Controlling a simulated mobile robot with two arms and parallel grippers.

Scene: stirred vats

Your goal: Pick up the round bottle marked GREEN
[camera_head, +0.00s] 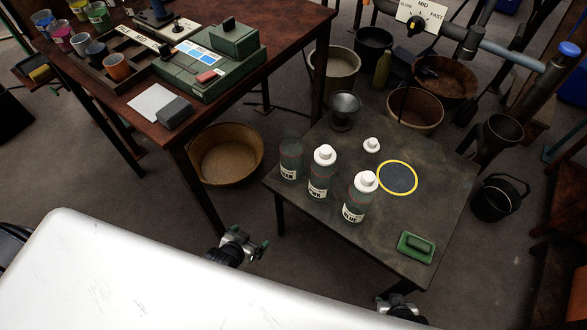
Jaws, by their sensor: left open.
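Three round bottles stand upright on the small dark table (400,245). The left one (290,160) is dark, has no cap on, and its label, partly legible, seems to end in "EEN". The middle bottle (322,172) has a white cap and a label that I cannot read surely. The right bottle (360,197) has a white cap and a label that looks like BLUE. A loose white cap (371,145) lies behind them. My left gripper (262,249) is open and empty, below and left of the small table, apart from the bottles. My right gripper (408,311) shows only partly at the bottom edge.
A yellow-rimmed dark disc (398,178) and a green block-like item (416,247) lie on the small table. A metal cup (344,110) stands at its back corner. A brown tub (226,154) is on the floor left. A larger red-brown table (290,30) is at upper left.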

